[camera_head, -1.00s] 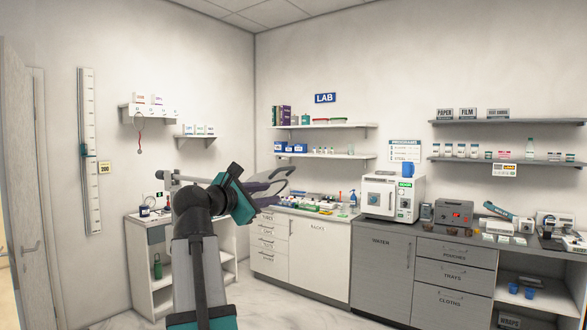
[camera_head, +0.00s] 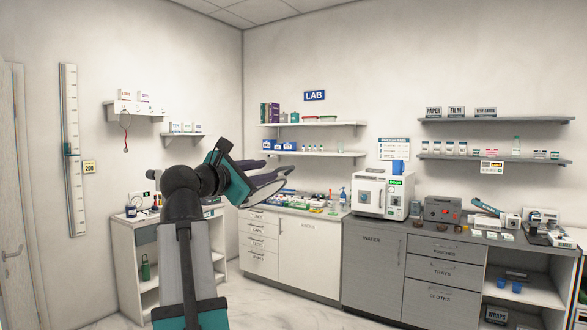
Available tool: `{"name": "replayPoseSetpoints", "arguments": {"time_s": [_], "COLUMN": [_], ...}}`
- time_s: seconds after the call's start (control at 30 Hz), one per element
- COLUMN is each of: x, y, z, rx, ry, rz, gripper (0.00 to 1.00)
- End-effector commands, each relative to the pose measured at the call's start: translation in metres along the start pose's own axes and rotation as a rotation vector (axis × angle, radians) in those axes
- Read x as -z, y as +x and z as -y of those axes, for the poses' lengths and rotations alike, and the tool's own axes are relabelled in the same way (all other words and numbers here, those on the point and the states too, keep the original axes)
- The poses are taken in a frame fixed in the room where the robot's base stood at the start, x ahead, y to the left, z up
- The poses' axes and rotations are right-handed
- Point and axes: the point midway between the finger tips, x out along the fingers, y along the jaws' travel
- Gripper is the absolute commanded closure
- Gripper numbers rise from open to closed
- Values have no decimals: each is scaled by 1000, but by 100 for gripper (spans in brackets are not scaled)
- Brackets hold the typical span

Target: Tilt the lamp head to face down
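I cannot make out the lamp or its head for certain in the head view. My gripper (camera_head: 278,172) is raised left of the middle, in front of the left end of the long counter.
A long counter (camera_head: 330,215) runs along the back wall, with lab items, a white autoclave (camera_head: 383,193) and a grey box (camera_head: 442,209) on it. Wall shelves (camera_head: 312,124) hang above. A green bottle (camera_head: 145,268) stands in the low cabinet. A door (camera_head: 14,220) is at far left.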

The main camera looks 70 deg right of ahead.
Motion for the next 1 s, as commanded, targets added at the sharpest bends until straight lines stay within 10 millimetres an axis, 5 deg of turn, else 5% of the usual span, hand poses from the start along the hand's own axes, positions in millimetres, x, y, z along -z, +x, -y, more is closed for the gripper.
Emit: {"name": "replayPoseSetpoints", "arguments": {"time_s": [0.47,1.0], "x": [-7,-9], "y": [22,92], "z": [7,8], "rx": [16,18], "ry": [0,-1], "rz": [13,14], "gripper": [72,72]}}
